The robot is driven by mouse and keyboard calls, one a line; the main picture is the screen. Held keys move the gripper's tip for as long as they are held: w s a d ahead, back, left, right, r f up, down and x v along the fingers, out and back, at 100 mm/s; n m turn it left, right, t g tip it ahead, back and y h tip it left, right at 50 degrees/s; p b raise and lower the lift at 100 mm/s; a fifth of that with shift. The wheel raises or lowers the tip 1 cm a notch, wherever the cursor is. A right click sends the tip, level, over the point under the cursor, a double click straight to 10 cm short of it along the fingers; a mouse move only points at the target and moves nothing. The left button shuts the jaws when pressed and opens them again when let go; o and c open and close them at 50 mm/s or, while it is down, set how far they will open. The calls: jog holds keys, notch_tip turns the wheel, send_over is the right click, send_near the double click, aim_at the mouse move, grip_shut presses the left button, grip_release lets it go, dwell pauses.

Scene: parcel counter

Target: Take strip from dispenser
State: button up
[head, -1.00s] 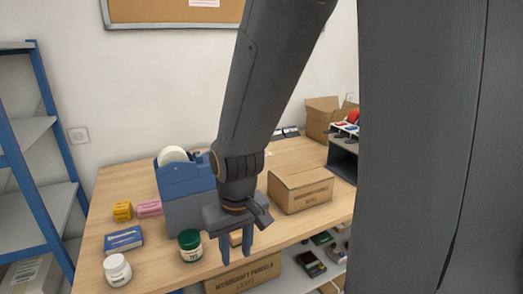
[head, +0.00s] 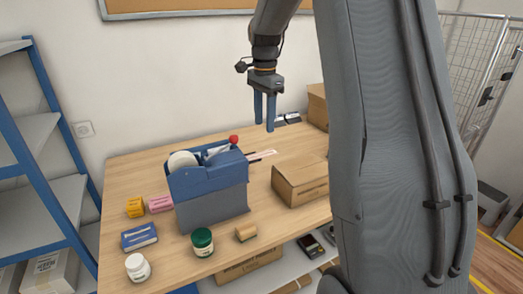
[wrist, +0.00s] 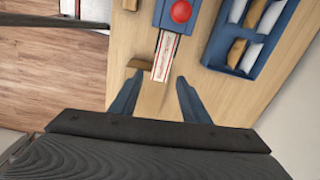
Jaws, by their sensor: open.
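My gripper (head: 264,126) is open and empty, fingers pointing down, above the counter behind the strip. In the wrist view the strip (wrist: 164,57) points from the dispenser's blue end (wrist: 172,18) toward the space between my open fingers (wrist: 159,77).
A brown carton (head: 301,181) stands right of the dispenser. A blue tray (wrist: 243,38) with divided contents lies right in the wrist view.

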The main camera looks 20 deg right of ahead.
aim_at(266, 153)
jog(key=shift+m, duration=0.5)
jog(key=shift+w+d+f+b, duration=0.2)
jog(key=shift+f+b, duration=0.65)
jog(key=shift+f, duration=1)
jog(key=shift+w+d+f+b, duration=0.15)
jog(key=shift+f+b, duration=0.7)
jog(key=shift+f, duration=0.95)
jog(key=shift+w+d+f+b, duration=0.15)
jog(key=shift+f+b, duration=0.7)
jog(key=shift+f, duration=1)
jog(key=shift+s, duration=0.1)
jog(key=c, duration=0.5)
